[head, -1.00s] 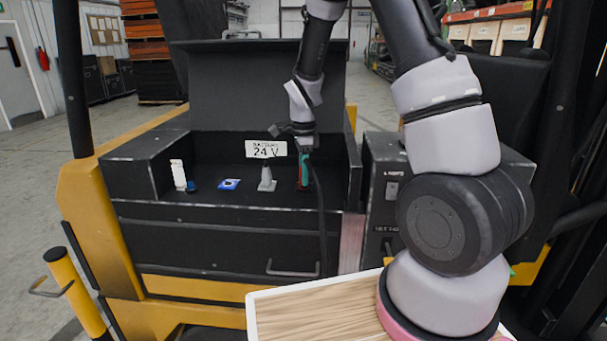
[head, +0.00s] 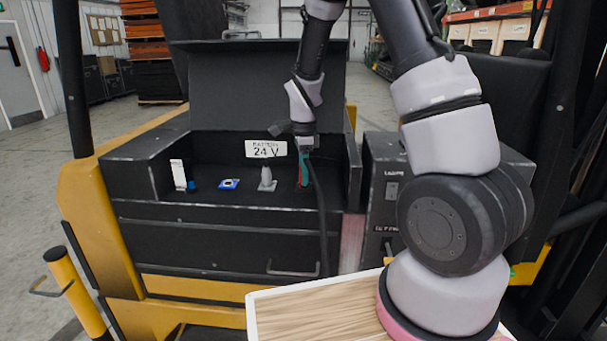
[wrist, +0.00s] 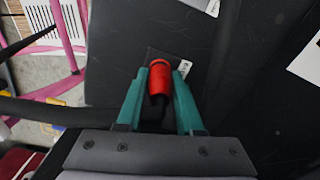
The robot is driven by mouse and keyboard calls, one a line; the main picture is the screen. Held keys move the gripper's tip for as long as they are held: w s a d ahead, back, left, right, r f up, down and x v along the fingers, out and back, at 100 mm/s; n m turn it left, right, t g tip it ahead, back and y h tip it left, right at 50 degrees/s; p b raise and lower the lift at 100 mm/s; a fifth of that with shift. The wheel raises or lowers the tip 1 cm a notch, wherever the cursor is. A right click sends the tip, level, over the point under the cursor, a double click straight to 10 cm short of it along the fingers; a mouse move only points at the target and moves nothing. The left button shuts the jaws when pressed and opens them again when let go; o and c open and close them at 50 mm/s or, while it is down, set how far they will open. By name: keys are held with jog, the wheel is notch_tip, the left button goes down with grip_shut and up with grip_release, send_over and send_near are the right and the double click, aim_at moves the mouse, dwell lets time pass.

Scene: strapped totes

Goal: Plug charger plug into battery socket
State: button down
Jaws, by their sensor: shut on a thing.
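My gripper (head: 304,182) is low inside the open black battery compartment, to the right of the "BATTERY 24 V" label (head: 265,149). In the wrist view its two teal fingers (wrist: 160,90) are shut on the red charger plug (wrist: 159,78), one on each side. In the head view the plug is mostly hidden by the fingers. A dark square plate (wrist: 152,53) lies just beyond the plug's tip; the socket opening cannot be made out. A black cable (head: 322,215) hangs from the gripper area over the compartment's front edge.
A black charger box (head: 385,190) is at the right. The raised lid (head: 250,85) stands behind.

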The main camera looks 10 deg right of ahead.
jog(key=shift+f, duration=0.55)
dwell(0.4)
jog(key=shift+c, duration=2.3)
grip_release()
notch_tip(320, 180, up, 10)
jog(key=shift+r, duration=0.35)
